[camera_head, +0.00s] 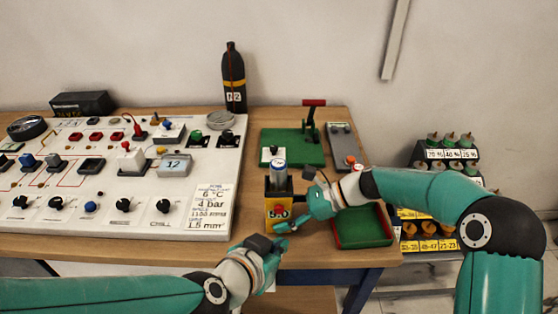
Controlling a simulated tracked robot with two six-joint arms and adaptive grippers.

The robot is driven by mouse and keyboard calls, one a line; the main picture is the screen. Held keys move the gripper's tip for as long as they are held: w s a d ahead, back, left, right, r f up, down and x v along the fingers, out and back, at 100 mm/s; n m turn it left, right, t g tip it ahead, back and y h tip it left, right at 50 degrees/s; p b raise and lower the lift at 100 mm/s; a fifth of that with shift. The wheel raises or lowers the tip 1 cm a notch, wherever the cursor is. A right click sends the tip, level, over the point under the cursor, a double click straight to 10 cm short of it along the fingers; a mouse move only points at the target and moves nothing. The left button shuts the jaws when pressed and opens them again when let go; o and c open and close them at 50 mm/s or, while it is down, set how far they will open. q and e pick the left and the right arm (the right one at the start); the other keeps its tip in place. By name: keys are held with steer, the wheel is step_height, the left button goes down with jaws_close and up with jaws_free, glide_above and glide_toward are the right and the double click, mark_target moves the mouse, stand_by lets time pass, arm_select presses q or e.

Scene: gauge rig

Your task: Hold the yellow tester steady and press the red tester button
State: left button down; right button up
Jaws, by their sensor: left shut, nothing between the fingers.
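The yellow tester (275,222) stands near the front edge of the table. It has a dark open top, a red spot that looks like the button (284,207) on its front, and a silver and blue cylinder (279,176) standing in it. My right gripper (302,203) is at the tester's right side, one finger by its upper right and the other low across its front. Its fingers are apart; whether they press on the tester I cannot tell. My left gripper (276,242) is shut and empty, just below and in front of the tester.
A white gauge panel (215,212) with knobs and switches fills the table's left. A green plate with a red-handled lever (308,145) lies behind the tester. A red tray with a green floor (363,228) is close on the right. A black bottle (233,75) stands at the back.

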steer(key=o, duration=0.3)
